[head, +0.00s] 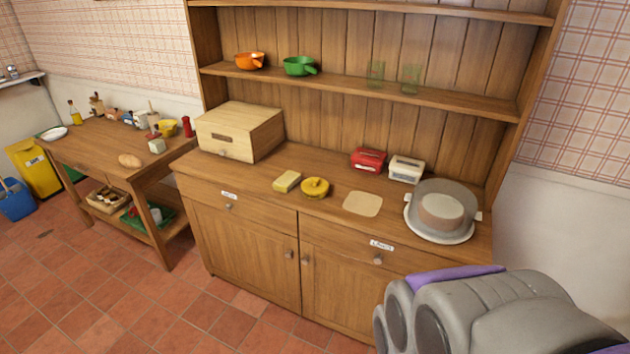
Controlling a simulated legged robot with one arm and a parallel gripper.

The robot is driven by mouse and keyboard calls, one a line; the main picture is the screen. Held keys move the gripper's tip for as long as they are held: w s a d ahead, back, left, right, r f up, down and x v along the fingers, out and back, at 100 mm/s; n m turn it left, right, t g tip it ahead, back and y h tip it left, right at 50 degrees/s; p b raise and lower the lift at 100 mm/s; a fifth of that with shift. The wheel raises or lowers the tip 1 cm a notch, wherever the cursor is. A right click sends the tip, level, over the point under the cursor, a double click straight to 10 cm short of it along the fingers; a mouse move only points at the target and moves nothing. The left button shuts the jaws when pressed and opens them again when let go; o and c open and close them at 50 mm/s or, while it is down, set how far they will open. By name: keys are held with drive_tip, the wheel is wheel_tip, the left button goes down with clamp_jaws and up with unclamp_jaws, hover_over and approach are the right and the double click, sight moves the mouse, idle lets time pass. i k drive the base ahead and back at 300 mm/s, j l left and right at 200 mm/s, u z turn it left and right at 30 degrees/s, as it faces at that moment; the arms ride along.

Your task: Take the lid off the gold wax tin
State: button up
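A round gold-yellow tin (315,188) stands on the wooden dresser top, near its front edge and left of the middle. A flat round lid with a small raised knob appears to sit on top of it; the seam is too small to make out. Grey and purple parts of my own arm fill the lower right corner of the head view, well apart from the tin. My gripper's fingers are not in view.
A yellow block (287,181) lies just left of the tin, and a flat tan mat (363,203) lies to its right. Behind are a wooden box (240,131), a red toaster-like item (368,159) and a cream one (406,169). A covered dish (442,210) stands at right.

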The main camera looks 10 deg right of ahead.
sight(313, 185)
drive_tip(key=i+j, duration=0.25)
drive_tip(key=i, duration=0.25)
drive_tip(key=i+j, duration=0.25)
drive_tip(key=i, duration=0.2)
drive_tip(key=i+j, duration=0.3)
drive_tip(key=i, duration=0.2)
